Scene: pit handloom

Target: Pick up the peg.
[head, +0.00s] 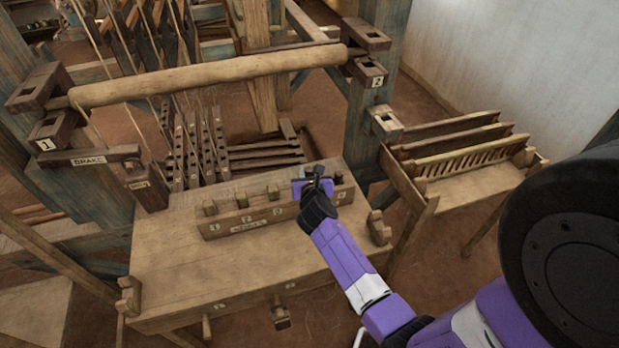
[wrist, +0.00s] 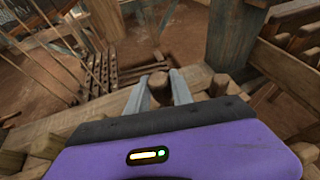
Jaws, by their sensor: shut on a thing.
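My gripper (head: 317,184) is over the right part of a wooden peg block (head: 226,227) on the loom's bench. In the wrist view my gripper (wrist: 158,92) has its two grey fingers on either side of a brown wooden peg (wrist: 158,83), shut on it. The peg's top shows between the fingers; its lower end is hidden, so I cannot tell whether it still sits in the block. In the head view my gripper mostly hides the held peg.
A round wooden beam (head: 210,75) spans the loom behind the bench (head: 175,265). A thick post (head: 366,120) stands behind and right of my gripper. A side table (head: 470,190) with slatted wooden pieces is at the right. The bench's left front is clear.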

